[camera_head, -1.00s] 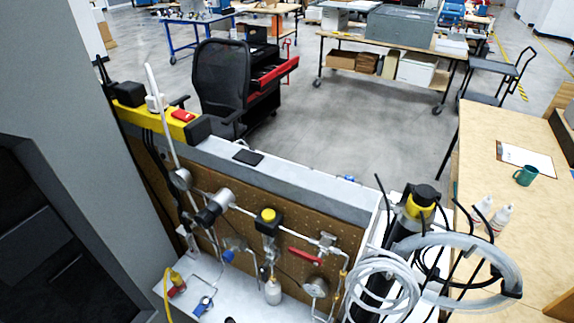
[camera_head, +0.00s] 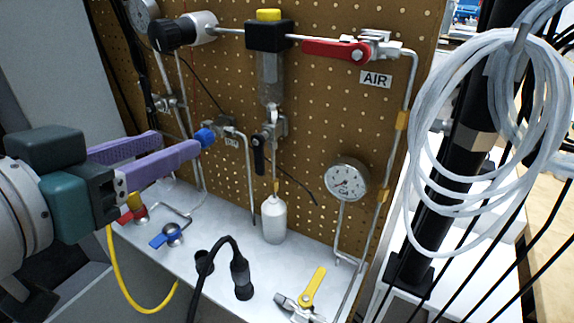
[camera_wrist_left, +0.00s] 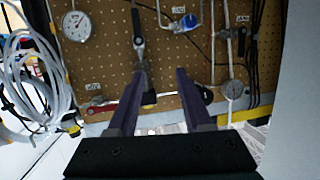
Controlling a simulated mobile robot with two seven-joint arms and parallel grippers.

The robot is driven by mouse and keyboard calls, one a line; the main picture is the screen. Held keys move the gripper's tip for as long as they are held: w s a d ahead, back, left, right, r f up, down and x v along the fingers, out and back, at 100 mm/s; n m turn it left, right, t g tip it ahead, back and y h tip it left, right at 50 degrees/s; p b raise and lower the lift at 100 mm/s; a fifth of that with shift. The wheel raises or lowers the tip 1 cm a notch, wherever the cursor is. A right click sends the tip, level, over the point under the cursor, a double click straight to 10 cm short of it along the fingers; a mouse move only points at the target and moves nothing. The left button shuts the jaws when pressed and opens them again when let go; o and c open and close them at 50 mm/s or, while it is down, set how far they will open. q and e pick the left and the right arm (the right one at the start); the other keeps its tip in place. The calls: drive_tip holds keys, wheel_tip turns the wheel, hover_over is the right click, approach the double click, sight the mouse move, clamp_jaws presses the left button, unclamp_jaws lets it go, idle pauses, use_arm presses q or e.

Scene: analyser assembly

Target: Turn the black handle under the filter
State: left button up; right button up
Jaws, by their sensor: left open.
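The filter (camera_head: 270,78) hangs on the pegboard, with a clear bowl under a black block with a yellow cap. Below it is a valve with a black handle (camera_head: 259,155) pointing down. The handle also shows in the left wrist view (camera_wrist_left: 136,20), where the scene appears upside down. My left gripper (camera_head: 178,143) has purple fingers, open and empty, left of the black handle and apart from it. Its fingertips also show in the left wrist view (camera_wrist_left: 161,72). My right gripper is not in view.
A blue knob (camera_head: 204,138) is close to the left fingertips. A red handle (camera_head: 335,50) is upper right, a gauge (camera_head: 346,181) lower right. A white bottle (camera_head: 274,220) stands below the black handle. Black hoses and a yellow handle (camera_head: 313,287) are in front. Coiled tubing (camera_head: 425,160) is at right.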

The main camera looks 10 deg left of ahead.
sight(257, 159)
use_arm(q)
wheel_tip(257, 159, down, 9)
drive_tip(key=w+d+m+t+h+b, duration=0.2)
drive_tip(key=h+b, duration=0.1)
drive_tip(key=b, duration=0.7)
drive_tip(key=shift+h, duration=0.4)
drive_tip(key=b+x, duration=0.1)
drive_tip(key=x, duration=0.8)
drive_tip(key=shift+w+d, duration=0.25)
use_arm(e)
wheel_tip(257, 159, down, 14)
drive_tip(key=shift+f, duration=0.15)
use_arm(q)
clamp_jaws()
